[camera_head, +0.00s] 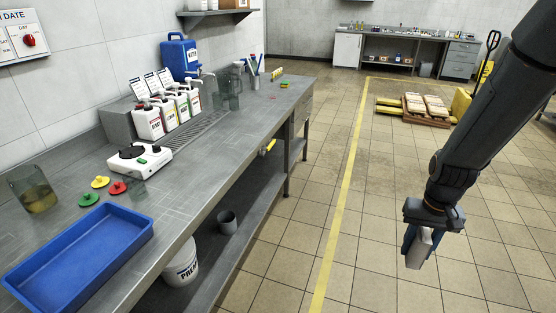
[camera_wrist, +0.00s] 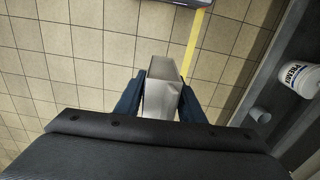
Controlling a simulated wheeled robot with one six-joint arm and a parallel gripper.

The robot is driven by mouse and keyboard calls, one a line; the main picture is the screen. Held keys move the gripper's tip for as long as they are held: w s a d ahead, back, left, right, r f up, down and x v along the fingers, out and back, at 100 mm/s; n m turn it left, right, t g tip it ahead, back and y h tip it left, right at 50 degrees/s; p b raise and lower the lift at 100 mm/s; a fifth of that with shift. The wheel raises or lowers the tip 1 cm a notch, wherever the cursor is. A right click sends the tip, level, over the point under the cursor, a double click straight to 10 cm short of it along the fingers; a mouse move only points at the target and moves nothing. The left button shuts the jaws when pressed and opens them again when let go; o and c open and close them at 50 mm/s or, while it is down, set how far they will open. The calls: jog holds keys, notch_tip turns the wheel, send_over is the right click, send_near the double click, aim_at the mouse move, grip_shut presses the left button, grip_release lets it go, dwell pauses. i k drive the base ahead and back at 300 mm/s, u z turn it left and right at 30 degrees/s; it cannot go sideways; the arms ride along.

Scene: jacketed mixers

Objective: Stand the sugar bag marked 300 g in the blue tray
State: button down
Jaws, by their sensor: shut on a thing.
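My gripper (camera_head: 414,241) hangs over the tiled floor at the right of the head view, well apart from the bench. It is shut on a whitish bag (camera_head: 419,250). In the wrist view the bag (camera_wrist: 161,98) sits between the two blue fingers of my gripper (camera_wrist: 160,97). No mark can be read on the bag in either view. The blue tray (camera_head: 82,255) lies on the near left end of the grey bench. The tray looks empty.
The bench (camera_head: 190,190) has a white hot plate (camera_head: 139,159), a glass beaker (camera_head: 36,192) and coloured lids (camera_head: 100,182) beside the tray. A white bucket (camera_head: 181,267) stands below. A yellow floor line (camera_head: 342,190) runs between bench and arm. The floor around my gripper is clear.

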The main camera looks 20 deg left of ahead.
aim_at(51, 281)
jog(key=i, duration=1.6)
jog(key=u, duration=3.95)
